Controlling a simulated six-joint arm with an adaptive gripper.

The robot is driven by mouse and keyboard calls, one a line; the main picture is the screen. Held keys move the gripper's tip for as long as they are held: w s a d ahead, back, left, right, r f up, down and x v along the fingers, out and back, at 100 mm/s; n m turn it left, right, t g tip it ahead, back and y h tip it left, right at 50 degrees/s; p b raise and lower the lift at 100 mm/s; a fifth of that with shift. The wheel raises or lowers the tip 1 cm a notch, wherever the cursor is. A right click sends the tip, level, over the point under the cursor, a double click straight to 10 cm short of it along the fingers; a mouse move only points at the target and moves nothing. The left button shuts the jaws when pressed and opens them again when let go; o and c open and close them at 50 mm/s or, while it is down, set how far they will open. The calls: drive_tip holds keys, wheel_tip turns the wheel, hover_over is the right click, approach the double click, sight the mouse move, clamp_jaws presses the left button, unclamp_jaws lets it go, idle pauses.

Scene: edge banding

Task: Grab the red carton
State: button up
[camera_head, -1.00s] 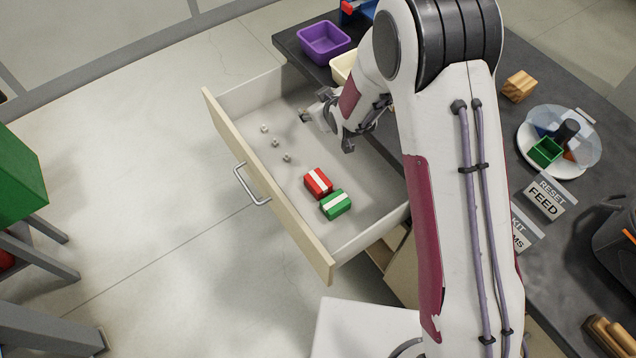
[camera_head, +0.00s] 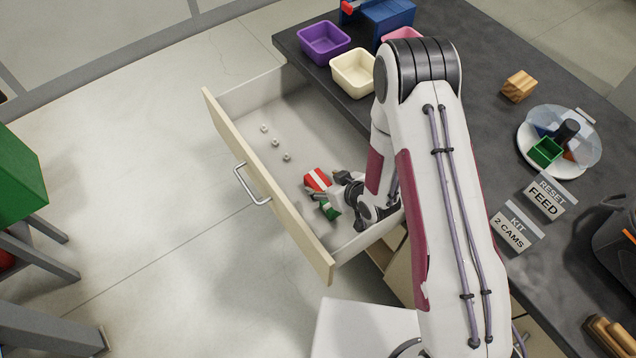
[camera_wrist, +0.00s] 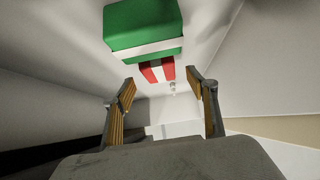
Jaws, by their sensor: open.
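The red carton (camera_head: 317,179) with a white band lies on the floor of the open drawer. It also shows in the wrist view (camera_wrist: 149,74), beyond the green carton and partly hidden by it. The green carton (camera_head: 330,210), also white-banded, lies right beside the red one; in the wrist view it is larger and nearer (camera_wrist: 143,24). My gripper (camera_head: 328,188) is inside the drawer, close to both cartons and partly covering the green one. In the wrist view its two fingers (camera_wrist: 163,94) are spread apart with nothing between them.
The drawer (camera_head: 262,178) has walls around the cartons, and several small metal pieces (camera_head: 275,143) lie in its far part. Purple (camera_head: 324,42) and cream (camera_head: 353,72) bins stand on the dark worktop. A wooden block (camera_head: 519,86) and a covered plate (camera_head: 558,143) are farther right.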

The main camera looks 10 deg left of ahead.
sight(319, 181)
drive_tip(key=shift+w+f, duration=0.1)
drive_tip(key=shift+x, duration=2.45)
drive_tip(key=shift+c, duration=0.5)
drive_tip(key=c, duration=1.1)
